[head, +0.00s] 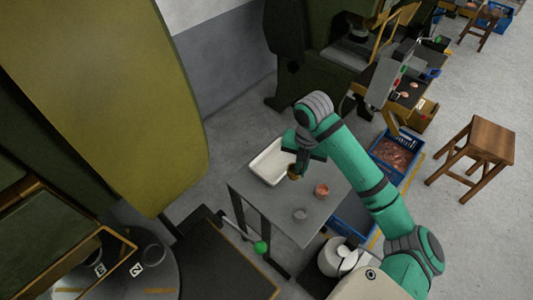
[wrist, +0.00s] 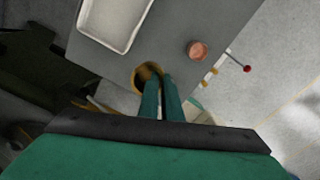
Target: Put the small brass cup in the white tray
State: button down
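The small brass cup (head: 293,174) is at my gripper's fingertips, beside the right edge of the white tray in the head view. In the wrist view the brass cup (wrist: 141,78) looks large, and my gripper (wrist: 159,82) has its two fingers close together at the cup's right wall. The gripper appears shut on that wall, with the cup seemingly held above the table. The white tray (head: 267,165) lies on the grey table and looks empty; it also shows at the top left of the wrist view (wrist: 113,20). The fingertips are small and partly hidden in the head view.
The grey table (head: 265,207) also bears a copper-coloured cup (head: 321,189) and a grey cup (head: 300,214), right of and below the tray. A blue crate (head: 396,152) and a wooden stool (head: 474,152) stand to the right. A green-knobbed lever (head: 260,247) is near the table's front.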

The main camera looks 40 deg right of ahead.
jog(key=w+d+f, duration=0.1)
jog(key=w+f, duration=0.2)
jog(key=w, duration=0.1)
jog(key=w+d+f, duration=0.2)
jog(key=w+f, duration=0.1)
jog(key=w, duration=0.1)
jog(key=w+d+f, duration=0.2)
jog(key=w+f, duration=0.1)
jog(key=w, duration=0.2)
jog(key=shift+d, duration=0.15)
jog(key=shift+w+d+f, duration=0.25)
jog(key=shift+w+f, duration=0.15)
jog(key=shift+f, duration=0.15)
notch_tip(320, 180, down, 2)
jog(key=shift+f, duration=0.2)
jog(key=shift+s+f, duration=0.15)
jog(key=shift+f, duration=0.15)
jog(key=shift+f, duration=0.1)
jog(key=c, duration=2)
grip_release()
